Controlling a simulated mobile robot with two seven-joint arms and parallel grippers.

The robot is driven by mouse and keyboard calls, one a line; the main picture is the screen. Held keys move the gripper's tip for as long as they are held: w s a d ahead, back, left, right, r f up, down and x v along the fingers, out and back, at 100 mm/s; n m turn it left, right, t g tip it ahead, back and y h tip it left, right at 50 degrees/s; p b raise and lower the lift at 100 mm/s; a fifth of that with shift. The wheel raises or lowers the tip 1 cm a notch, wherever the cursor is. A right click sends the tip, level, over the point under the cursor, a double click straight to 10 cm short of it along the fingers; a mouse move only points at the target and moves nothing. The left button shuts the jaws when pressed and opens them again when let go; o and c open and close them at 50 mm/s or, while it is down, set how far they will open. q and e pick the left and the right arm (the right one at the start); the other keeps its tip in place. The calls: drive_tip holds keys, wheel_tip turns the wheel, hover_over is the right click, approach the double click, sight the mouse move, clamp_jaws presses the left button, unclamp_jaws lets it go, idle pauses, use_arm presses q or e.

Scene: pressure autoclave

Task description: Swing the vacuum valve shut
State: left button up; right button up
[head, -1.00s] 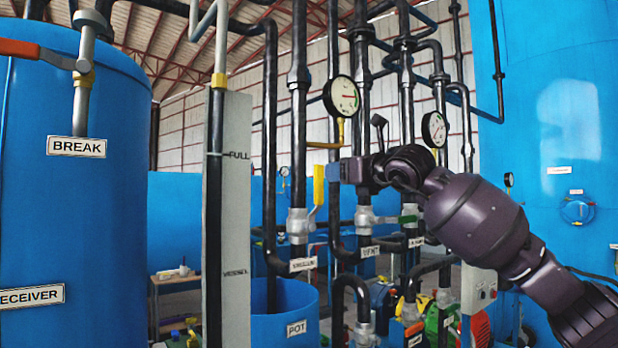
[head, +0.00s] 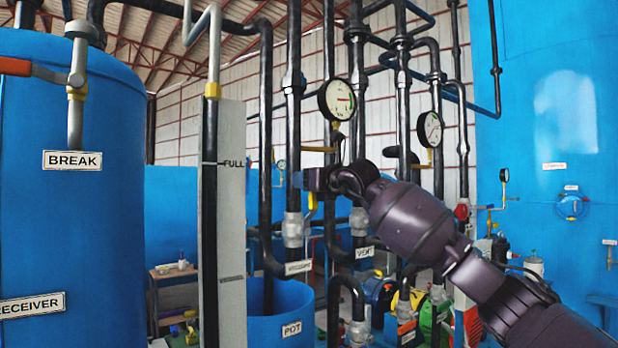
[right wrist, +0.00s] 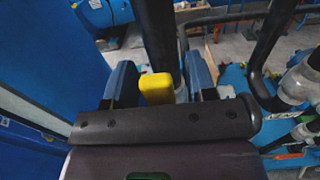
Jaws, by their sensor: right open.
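The vacuum valve (head: 293,230) is a grey body on a vertical black pipe, above its white label (head: 298,267). Its yellow handle (head: 312,207) stands about upright, and my right gripper (head: 312,180) hides its upper part in the head view. In the right wrist view the yellow handle end (right wrist: 156,88) sits between the two blue fingers of my right gripper (right wrist: 161,80). The fingers are apart, and the handle is nearer the left one, with a clear gap on its right. My left gripper is not in view.
A vent pipe with its label (head: 364,252) stands just right of the valve. Pressure gauges (head: 337,98) hang above my right gripper. A grey level board (head: 232,200) and the blue receiver tank (head: 70,220) stand at left. The blue pot (head: 265,318) is below.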

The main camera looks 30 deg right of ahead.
clamp_jaws()
idle(0.3)
drive_tip(key=w+d+f+m+b, duration=0.1)
drive_tip(key=d+f+m, duration=1.1)
drive_tip(key=m, duration=0.6)
drive_tip(key=shift+d+f+b, duration=0.3)
drive_tip(key=shift+f, duration=0.15)
drive_tip(key=shift+w+f, duration=0.1)
idle(0.5)
